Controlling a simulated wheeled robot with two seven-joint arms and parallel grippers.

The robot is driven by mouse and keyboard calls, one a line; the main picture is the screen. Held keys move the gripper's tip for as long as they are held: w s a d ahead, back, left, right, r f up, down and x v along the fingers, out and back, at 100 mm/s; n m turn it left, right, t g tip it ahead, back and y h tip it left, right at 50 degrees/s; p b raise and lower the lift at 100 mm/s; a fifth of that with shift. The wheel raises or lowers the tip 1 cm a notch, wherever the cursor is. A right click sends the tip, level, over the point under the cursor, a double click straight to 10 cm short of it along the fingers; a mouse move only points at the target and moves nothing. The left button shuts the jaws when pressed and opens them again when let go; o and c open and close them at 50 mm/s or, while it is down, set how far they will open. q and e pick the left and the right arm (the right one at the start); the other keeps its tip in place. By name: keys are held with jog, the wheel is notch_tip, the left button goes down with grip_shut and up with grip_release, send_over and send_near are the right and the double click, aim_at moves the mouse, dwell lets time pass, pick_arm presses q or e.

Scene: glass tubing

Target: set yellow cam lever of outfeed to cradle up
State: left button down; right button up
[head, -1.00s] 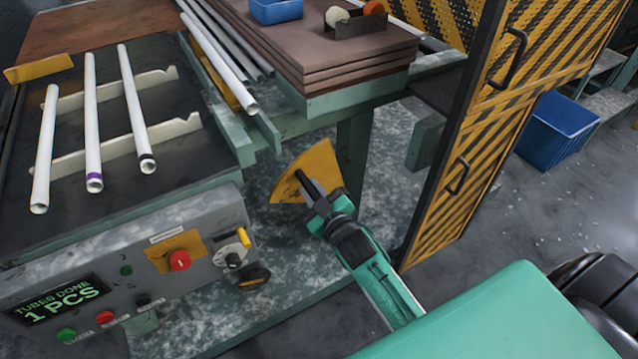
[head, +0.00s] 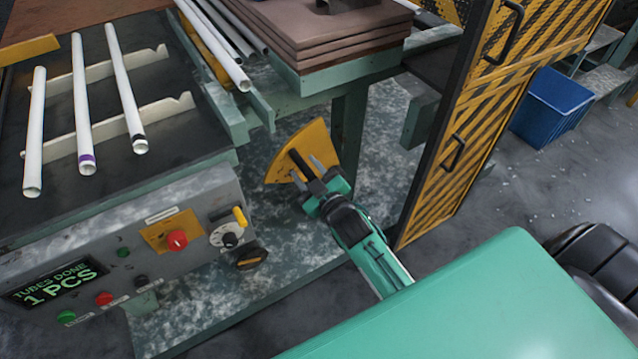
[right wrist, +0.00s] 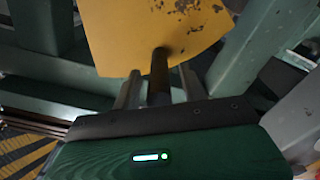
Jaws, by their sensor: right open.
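The yellow cam lever shows as a fan-shaped yellow plate (head: 287,155) with a dark rod-like handle (head: 301,164), below the bench's right end. In the right wrist view the worn yellow plate (right wrist: 120,35) is at the top, with the dark handle (right wrist: 160,75) coming down from it. My right gripper (head: 308,174) is open, with one finger on each side of the handle. In the right wrist view gaps show between the handle and both fingers (right wrist: 159,90). The handle's lower end is hidden behind the gripper body. My left gripper is not in view.
A control panel (head: 200,205) with knobs and buttons stands left of the gripper. Several glass tubes (head: 80,110) lie on cradle rails above it. A green table leg (head: 350,125) stands just behind the plate. A yellow-black guard door (head: 465,130) is close on the right.

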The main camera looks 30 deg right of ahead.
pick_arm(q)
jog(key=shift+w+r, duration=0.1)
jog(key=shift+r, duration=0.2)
pick_arm(e)
jog(key=s+d, duration=0.1)
jog(key=s, duration=1.2)
jog(key=shift+s, duration=0.15)
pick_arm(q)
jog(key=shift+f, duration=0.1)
